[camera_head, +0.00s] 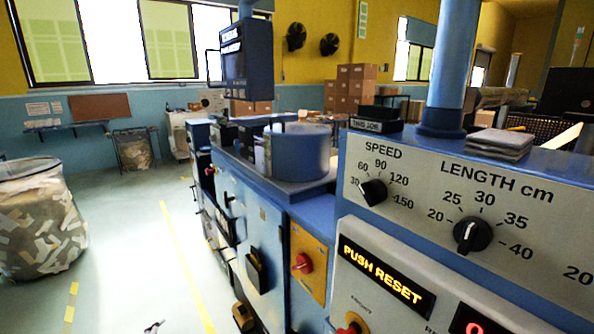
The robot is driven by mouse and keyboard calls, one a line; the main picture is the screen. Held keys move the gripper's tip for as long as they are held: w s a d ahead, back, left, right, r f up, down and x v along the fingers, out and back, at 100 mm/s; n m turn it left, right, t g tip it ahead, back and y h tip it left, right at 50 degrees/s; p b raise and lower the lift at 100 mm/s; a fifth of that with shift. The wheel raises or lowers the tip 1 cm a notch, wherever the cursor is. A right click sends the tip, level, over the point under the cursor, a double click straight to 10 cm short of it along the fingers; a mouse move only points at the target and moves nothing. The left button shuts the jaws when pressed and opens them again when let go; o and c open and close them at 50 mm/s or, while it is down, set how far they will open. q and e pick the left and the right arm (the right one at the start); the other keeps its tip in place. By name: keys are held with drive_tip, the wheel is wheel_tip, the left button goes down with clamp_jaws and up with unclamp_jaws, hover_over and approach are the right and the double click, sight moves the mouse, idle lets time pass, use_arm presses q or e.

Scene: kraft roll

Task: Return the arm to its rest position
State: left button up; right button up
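A small dark and grey piece at the bottom edge, left of centre, looks like the tip of my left gripper (154,327). Too little of it shows to tell whether it is open or shut. It is over the floor, apart from the machine. My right gripper and both arms are out of view. The machine's control panel (420,205) fills the right side, with a SPEED knob (373,192) and a LENGTH knob (471,235). A display (385,278) reads PUSH RESET in lit letters.
The blue machine body (262,235) runs back from the panel, with a red switch (302,263) on its side. A large bin of paper scraps (38,220) stands at left. The floor (135,230) between is clear. Stacked cartons (352,88) stand at the back.

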use_arm(q)
drive_tip(key=s+f+n+g+y, duration=0.1)
drive_tip(key=s+f+n+g, duration=0.5)
drive_tip(key=s+f, duration=1.9)
drive_tip(key=s+d+f+g, duration=0.1)
drive_tip(key=s+d+f, duration=0.2)
drive_tip(key=s+d, duration=0.3)
drive_tip(key=s+d+f+n+g+h, duration=0.1)
drive_tip(key=s+d+f, duration=0.3)
drive_tip(key=s, duration=1)
drive_tip(key=s+d+f+n+g, duration=0.1)
drive_tip(key=s+d+f, duration=0.3)
drive_tip(key=s+d, duration=0.5)
drive_tip(key=shift+s+d+f+g+h, duration=0.15)
drive_tip(key=shift+s+d+g+h, duration=0.2)
drive_tip(key=shift+s+g, duration=0.55)
